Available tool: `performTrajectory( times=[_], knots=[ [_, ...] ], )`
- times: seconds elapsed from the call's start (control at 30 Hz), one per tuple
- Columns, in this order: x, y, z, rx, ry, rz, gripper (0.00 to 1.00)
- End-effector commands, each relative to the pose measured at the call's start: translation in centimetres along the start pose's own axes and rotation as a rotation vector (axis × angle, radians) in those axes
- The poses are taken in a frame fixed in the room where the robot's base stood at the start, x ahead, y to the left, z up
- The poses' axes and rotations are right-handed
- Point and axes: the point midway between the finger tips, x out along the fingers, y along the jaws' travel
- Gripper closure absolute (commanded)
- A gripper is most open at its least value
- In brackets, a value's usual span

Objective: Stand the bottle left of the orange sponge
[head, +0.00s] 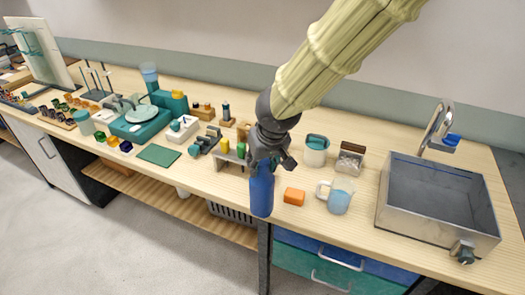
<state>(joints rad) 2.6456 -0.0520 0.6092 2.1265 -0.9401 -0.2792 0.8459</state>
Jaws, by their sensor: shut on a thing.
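A blue bottle (262,194) stands upright near the front edge of the wooden counter. My gripper (264,163) comes down from above and is shut on the bottle's upper part, hiding its top. The orange sponge (294,197) lies flat on the counter just right of the bottle, with a small gap between them. I cannot tell whether the bottle's base touches the counter.
Behind are a teal-topped white pot (315,150) and a small rack (350,160). A metal sink (437,204) is at the right. A green mat (159,155) lies left among several small items.

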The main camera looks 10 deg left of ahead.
Motion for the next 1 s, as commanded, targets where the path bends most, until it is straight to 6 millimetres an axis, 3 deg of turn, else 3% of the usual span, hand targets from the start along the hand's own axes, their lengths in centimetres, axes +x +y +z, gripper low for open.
performTrajectory(
  times=[0.5,1.0],
  knots=[
    [2.8,2.5,-5.7,0.002,0.002,-0.001,1.0],
    [4.3,3.3,-7.0,-0.001,-0.001,0.001,1.0]
  ],
)
